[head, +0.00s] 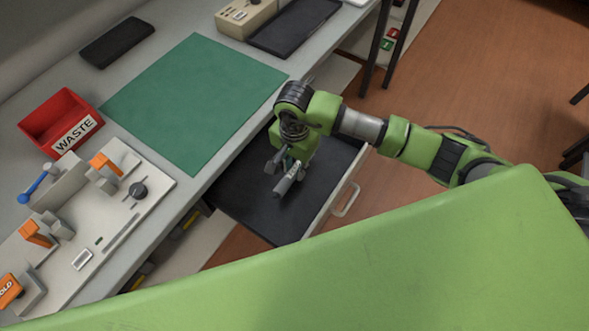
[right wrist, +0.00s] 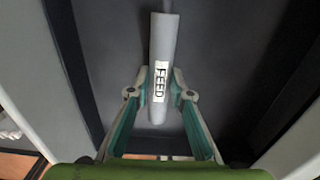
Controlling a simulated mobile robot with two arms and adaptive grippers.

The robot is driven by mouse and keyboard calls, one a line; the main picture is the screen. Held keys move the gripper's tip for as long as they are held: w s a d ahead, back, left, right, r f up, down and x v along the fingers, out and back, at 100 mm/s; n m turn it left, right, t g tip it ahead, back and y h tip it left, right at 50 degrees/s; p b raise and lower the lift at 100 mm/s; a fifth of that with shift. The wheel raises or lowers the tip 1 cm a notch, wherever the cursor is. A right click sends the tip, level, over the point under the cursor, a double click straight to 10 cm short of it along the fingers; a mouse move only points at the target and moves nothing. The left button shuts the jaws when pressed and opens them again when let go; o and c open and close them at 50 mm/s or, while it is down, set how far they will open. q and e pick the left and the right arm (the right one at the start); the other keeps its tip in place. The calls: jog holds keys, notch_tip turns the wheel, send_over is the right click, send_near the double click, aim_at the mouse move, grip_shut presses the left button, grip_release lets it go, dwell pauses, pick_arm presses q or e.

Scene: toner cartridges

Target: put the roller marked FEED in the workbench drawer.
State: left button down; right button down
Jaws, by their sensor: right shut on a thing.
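The grey roller (head: 286,184) bears a white label reading FEED, which is legible in the right wrist view, where the roller (right wrist: 164,40) points away from the camera. My right gripper (head: 283,167) is shut on it; its two fingers (right wrist: 160,84) sit on either side of the roller. The workbench drawer (head: 237,203) is pulled open, with a dark, bare floor. Roller and gripper are over the drawer, inside its outline; I cannot tell whether the roller touches the floor. My left gripper is not in view.
The workbench holds a green mat (head: 195,100), a red WASTE bin (head: 52,113), a cartridge fixture (head: 110,215) with orange clamps, a black tray (head: 293,35) and a dark flat pad (head: 117,42). The drawer's front has a handle (head: 346,200). Wooden floor lies beyond.

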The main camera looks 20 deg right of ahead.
jog(key=shift+s+f, duration=0.1)
jog(key=shift+f, duration=0.75)
jog(key=shift+f, duration=0.1)
jog(key=shift+f, duration=0.15)
jog(key=c, duration=1.8)
grip_release()
